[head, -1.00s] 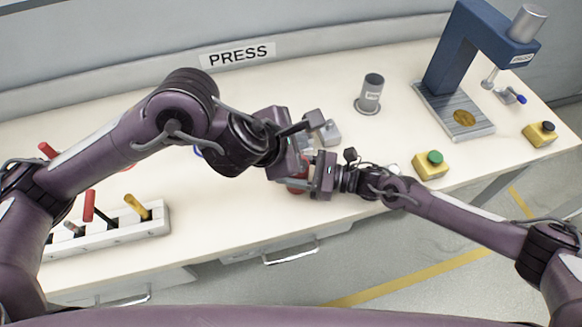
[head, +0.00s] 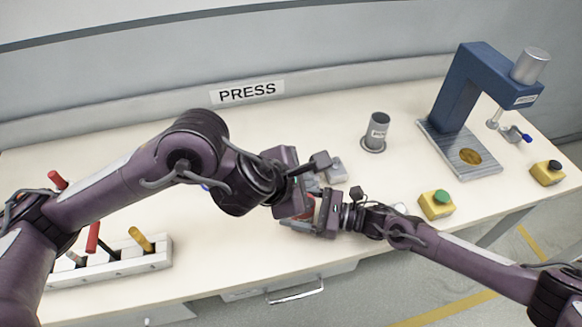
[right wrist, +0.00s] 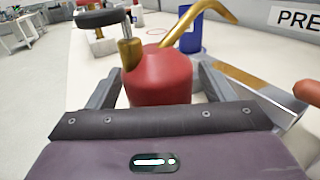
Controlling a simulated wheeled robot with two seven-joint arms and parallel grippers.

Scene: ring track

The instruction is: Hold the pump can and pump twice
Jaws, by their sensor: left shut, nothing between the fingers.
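The pump can has a red body (right wrist: 162,78), a brass spout (right wrist: 200,12) and a dark plunger knob (right wrist: 97,18) on a metal rod in the right wrist view. In the head view only a bit of red can (head: 309,208) shows between the grippers. My right gripper (head: 304,224) has its fingers along both sides of the can and looks shut on it; the fingertips are partly hidden. The can stands upright. My left gripper (head: 302,188) is shut and empty, close by the can in the head view; it hides much of the can's top.
A grey block (head: 335,170) lies just behind the grippers. A grey cylinder (head: 377,130), a blue press (head: 455,100) and a green-button box (head: 436,204) stand to the right. A lever panel (head: 110,265) is at the left. A blue container (right wrist: 190,35) stands behind the can.

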